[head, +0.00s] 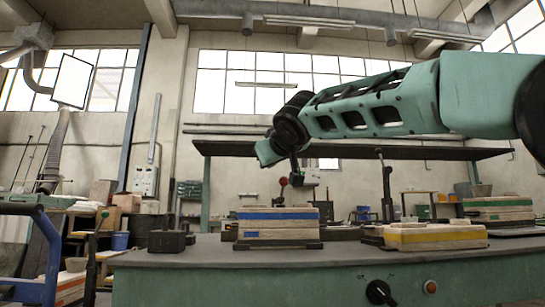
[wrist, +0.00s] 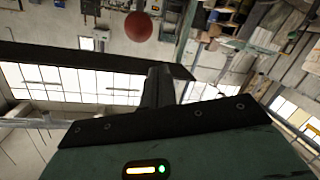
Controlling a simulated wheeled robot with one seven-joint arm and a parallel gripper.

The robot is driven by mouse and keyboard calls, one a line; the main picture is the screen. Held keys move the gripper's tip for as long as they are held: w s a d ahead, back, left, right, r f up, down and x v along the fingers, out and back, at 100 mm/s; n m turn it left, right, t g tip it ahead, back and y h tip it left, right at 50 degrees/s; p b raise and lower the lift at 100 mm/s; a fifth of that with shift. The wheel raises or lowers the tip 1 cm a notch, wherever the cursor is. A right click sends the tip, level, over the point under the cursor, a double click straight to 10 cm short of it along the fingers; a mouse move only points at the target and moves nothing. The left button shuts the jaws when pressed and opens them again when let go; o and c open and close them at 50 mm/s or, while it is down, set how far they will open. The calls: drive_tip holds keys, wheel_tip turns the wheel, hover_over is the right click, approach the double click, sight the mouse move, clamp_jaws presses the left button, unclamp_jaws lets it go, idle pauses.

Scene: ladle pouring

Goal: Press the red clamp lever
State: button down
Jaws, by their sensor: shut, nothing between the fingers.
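The red round knob of the clamp lever (head: 283,181) shows small in the head view, just above the blue-striped mould boxes. In the wrist view the red knob (wrist: 138,26) is at the top, ahead of the fingertips and a little left, with a visible gap in that picture. My gripper (head: 297,181) hangs down just right of the knob in the head view. Its dark fingers (wrist: 158,85) are shut and empty. The rest of the lever and its mount are mostly hidden or too small to make out.
Blue-striped mould boxes (head: 278,215) stand on the green workbench (head: 220,285) below my gripper. Yellow-striped boxes (head: 435,237) and green-striped boxes (head: 498,203) stand to the right. Dark blocks (head: 166,241) sit at left. A dark overhead shelf (head: 350,150) runs behind my arm.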

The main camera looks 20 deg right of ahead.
drive_tip(key=s+b, duration=0.1)
drive_tip(key=s, duration=0.9)
drive_tip(key=shift+a+r, duration=0.25)
drive_tip(key=shift+r, duration=0.2)
